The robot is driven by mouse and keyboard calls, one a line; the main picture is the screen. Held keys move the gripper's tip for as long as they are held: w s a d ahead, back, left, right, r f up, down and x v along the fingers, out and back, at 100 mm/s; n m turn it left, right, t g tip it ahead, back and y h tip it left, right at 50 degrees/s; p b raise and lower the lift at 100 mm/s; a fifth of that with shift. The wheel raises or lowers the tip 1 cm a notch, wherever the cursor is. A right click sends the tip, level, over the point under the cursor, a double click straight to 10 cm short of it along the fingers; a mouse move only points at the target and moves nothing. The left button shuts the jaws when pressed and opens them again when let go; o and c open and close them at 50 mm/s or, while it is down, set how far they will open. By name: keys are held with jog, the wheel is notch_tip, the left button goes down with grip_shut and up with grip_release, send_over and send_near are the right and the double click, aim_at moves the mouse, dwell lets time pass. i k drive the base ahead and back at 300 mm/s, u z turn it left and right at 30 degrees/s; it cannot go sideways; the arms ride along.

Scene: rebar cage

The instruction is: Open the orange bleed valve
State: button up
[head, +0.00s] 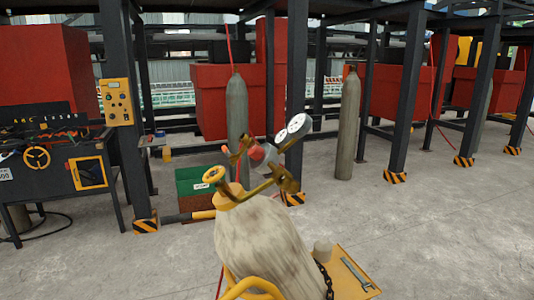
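A yellow-orange handwheel (213,175) sits at the upper left of these fittings. A small orange-brown part (240,148) shows beside a red knob-like part (259,155) on the regulator. I cannot tell for sure which of these is the orange bleed valve, or its setting. Two round white gauges (293,128) are at the upper right of the regulator. My gripper is not visible in the head view.
A yellow cart (350,270) with a chain and a wrench (358,272) carries the cylinder. Behind are a green box (196,180), two grey cylinders (347,125) and dark steel posts. A control panel (117,101) and workbench are at left. Concrete floor is clear at right.

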aim_at(225, 148)
jog(key=z, duration=0.35)
jog(key=k, duration=1.35)
jog(key=u, duration=0.9)
jog(key=i, duration=1)
jog(key=u, duration=0.05)
